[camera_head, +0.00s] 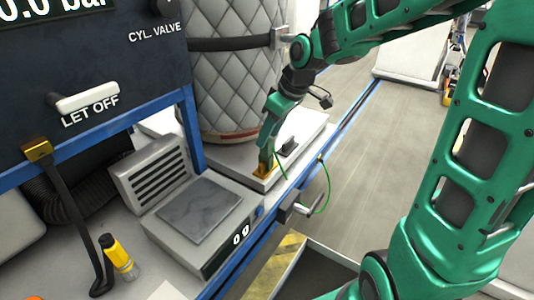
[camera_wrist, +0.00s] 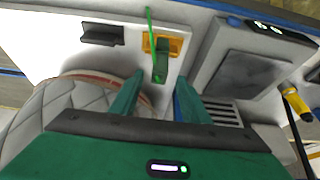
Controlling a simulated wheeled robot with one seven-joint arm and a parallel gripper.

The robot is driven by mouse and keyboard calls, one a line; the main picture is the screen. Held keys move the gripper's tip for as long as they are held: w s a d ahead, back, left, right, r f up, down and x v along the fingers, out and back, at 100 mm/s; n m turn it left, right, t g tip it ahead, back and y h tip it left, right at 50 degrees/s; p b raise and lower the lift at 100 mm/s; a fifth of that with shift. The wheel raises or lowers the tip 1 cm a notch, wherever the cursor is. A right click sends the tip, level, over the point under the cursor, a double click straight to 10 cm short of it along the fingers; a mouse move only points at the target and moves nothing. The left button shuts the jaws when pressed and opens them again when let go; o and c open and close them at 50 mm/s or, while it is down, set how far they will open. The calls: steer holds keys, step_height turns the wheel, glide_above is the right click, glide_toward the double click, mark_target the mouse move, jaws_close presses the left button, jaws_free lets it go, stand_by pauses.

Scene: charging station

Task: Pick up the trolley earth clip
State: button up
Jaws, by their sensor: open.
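The earth clip (camera_wrist: 161,66) is a small dark green piece at a brass-coloured block (camera_wrist: 174,46) in the wrist view, with a bright green cable (camera_wrist: 149,22) running from it. My gripper (camera_wrist: 158,90) is open, with one finger on either side of the clip's near end and gaps between. I cannot tell the clip's depth relative to the fingertips. In the head view my gripper (camera_head: 266,158) points down at the brass block (camera_head: 265,171). The clip cannot be made out there, but the thin green cable (camera_head: 327,190) loops off to the right.
A quilted cylinder (camera_head: 237,70) with a dark strap stands close behind my gripper. A dark block (camera_head: 287,147) sits beside the brass one. Open floor (camera_head: 380,130) lies right.

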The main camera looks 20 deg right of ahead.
mark_target(266, 154)
steer(key=shift+x, duration=3.85)
steer(key=shift+w+d, duration=0.1)
steer(key=shift+c, duration=0.3)
jaws_close()
